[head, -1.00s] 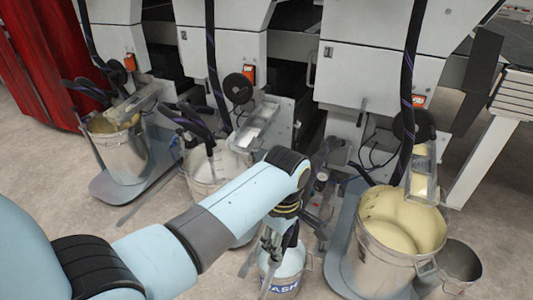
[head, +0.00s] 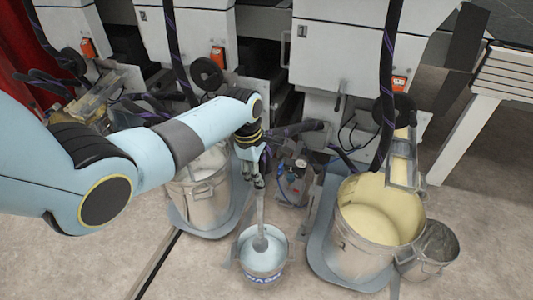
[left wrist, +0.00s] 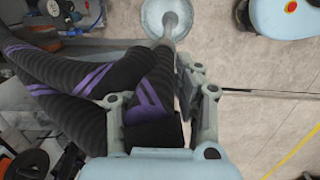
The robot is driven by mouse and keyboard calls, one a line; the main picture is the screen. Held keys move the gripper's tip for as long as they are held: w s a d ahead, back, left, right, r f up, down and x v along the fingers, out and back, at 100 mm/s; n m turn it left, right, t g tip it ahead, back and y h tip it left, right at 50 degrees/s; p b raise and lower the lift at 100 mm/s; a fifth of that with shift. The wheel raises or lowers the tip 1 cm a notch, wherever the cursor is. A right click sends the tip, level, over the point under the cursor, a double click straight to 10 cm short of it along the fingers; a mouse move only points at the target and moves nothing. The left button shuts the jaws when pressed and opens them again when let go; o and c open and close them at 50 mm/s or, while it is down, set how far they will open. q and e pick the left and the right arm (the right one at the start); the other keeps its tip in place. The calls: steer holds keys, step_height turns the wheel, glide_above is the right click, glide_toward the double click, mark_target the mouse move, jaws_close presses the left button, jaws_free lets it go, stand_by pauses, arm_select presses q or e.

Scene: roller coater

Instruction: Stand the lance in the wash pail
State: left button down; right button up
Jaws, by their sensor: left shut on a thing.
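The wash pail (head: 264,276) stands on the floor at the bottom middle of the head view, with pale liquid inside and a dark label on its front. My left gripper (head: 257,183) is above the pail, shut on the upper part of the lance. The lance (head: 259,212) is a grey rod hanging almost upright, its lower end within the pail's mouth. Whether its tip touches the bottom is hidden. In the left wrist view, the lance (left wrist: 168,38) runs from my left gripper (left wrist: 157,102) to the pail's round mouth (left wrist: 153,12). My right gripper is out of view.
A large bucket of cream coating (head: 350,246) stands right of the pail, with a small empty metal pail (head: 434,256) beside it. Another coating bucket (head: 197,204) stands to the left. Black hoses with purple stripes (left wrist: 62,88) loop close to my left gripper. Floor in front is clear.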

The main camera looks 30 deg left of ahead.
arm_select(q)
steer(key=shift+w+a+r, duration=0.2)
steer(key=shift+w+a, duration=0.1)
steer(key=shift+w, duration=0.4)
steer(key=shift+r, duration=0.1)
steer(key=shift+f, duration=0.25)
step_height(320, 180, down, 10)
steer(key=b, duration=0.7)
steer(key=shift+r, duration=0.15)
step_height(320, 180, down, 14)
steer(key=b, duration=1.1)
steer(key=shift+r, duration=0.1)
steer(key=shift+f+b, duration=0.8)
steer(key=shift+f, duration=0.3)
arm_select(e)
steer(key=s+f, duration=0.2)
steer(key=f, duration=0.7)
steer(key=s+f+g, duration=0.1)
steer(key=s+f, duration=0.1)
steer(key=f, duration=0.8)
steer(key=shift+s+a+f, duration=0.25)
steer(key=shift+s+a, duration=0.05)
arm_select(q)
steer(key=shift+f, duration=0.1)
